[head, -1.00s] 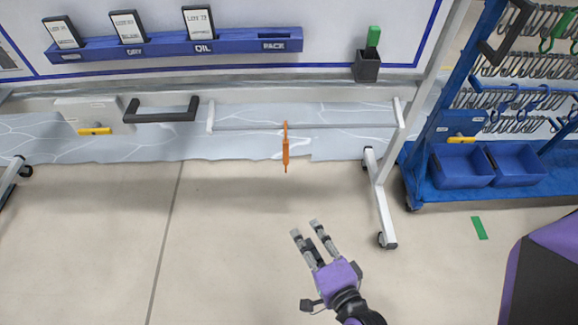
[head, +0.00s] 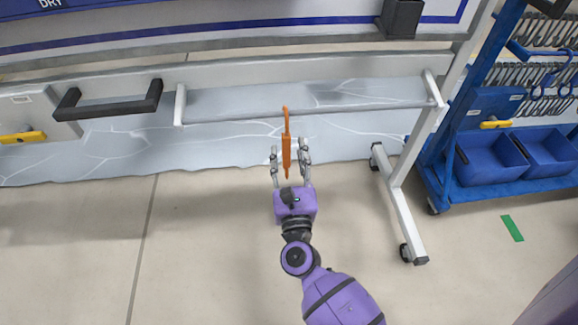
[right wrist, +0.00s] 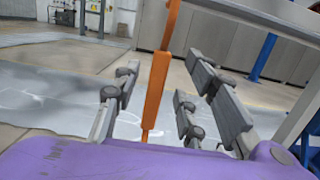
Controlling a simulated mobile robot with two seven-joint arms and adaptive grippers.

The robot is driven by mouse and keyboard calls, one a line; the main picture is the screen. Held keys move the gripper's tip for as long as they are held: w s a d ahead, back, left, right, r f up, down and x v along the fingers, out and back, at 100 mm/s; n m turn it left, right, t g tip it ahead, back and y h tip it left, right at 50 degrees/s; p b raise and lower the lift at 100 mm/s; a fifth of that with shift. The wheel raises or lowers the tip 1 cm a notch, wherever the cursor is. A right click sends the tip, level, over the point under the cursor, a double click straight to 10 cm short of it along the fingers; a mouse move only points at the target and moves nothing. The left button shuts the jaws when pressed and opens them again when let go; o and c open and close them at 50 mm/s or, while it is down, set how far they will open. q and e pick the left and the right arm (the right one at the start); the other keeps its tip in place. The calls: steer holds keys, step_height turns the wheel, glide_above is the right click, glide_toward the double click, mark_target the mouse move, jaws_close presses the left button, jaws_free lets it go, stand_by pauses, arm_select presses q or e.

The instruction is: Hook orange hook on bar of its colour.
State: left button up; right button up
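The orange hook (head: 286,150) hangs upright from the grey bar (head: 360,108) of the white stand, its top at the bar. My right gripper (head: 290,155) is open, with its fingers on either side of the hook's thicker lower part. In the right wrist view, the orange hook (right wrist: 156,85) stands between the spread fingers, with gaps visible on both sides. Its top runs out of that picture. My left gripper is not in view.
A blue rack (head: 470,115) with many metal hooks and blue bins (head: 490,160) stands at the right. The stand's white leg (head: 396,200) reaches the floor beside it. A black handle (head: 110,98) is at the left. The floor in front is clear.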

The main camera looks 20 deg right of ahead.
mark_target(286, 145)
steer(key=shift+x, duration=2.25)
steer(key=shift+f, duration=0.1)
jaws_close()
